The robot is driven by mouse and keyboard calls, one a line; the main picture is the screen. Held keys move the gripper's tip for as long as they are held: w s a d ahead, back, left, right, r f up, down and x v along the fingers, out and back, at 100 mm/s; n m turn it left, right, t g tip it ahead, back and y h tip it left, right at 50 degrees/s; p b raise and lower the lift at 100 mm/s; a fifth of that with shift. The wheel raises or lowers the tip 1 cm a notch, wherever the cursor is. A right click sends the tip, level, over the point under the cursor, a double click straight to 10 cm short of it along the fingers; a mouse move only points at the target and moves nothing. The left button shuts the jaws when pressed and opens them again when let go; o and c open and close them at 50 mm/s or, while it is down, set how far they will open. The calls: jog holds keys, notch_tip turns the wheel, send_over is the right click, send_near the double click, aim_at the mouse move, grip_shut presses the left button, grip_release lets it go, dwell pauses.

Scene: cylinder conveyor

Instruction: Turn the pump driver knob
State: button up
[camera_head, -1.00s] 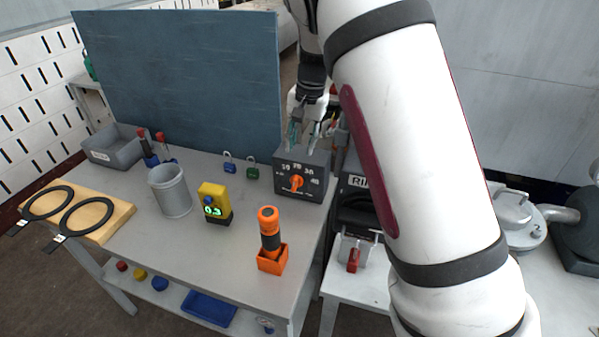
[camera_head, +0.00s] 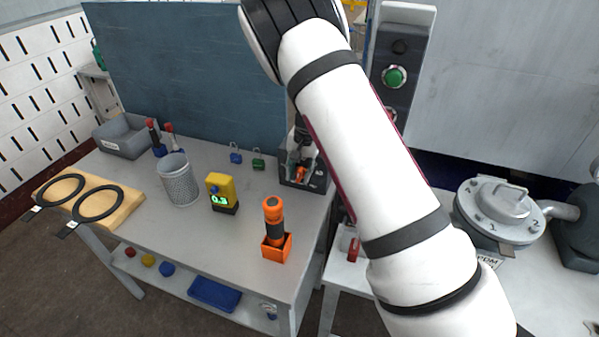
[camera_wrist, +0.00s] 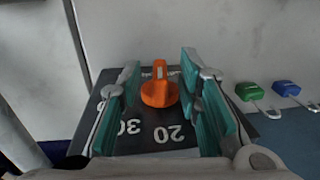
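The pump driver is a dark box (camera_head: 316,181) with an orange knob (camera_head: 301,172) on its face, at the back right corner of the grey bench. In the wrist view the orange knob (camera_wrist: 159,91) lies between the two teal finger pads of my gripper (camera_wrist: 163,95), with a gap on each side. The gripper is open and does not appear to touch the knob. The numbers 20 and 30 show on the dial face (camera_wrist: 160,135). My arm and gripper hide part of the box in the head view.
An orange flashlight in an orange holder (camera_head: 275,247), a yellow meter (camera_head: 222,193) and a mesh cup (camera_head: 179,182) stand on the bench. Blue and green padlocks (camera_wrist: 287,88) lie near the box. A red-handled switch (camera_head: 353,249) is right of the bench.

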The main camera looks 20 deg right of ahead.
jog(key=shift+f, duration=0.1)
grip_shut()
jog(key=shift+a, duration=0.1)
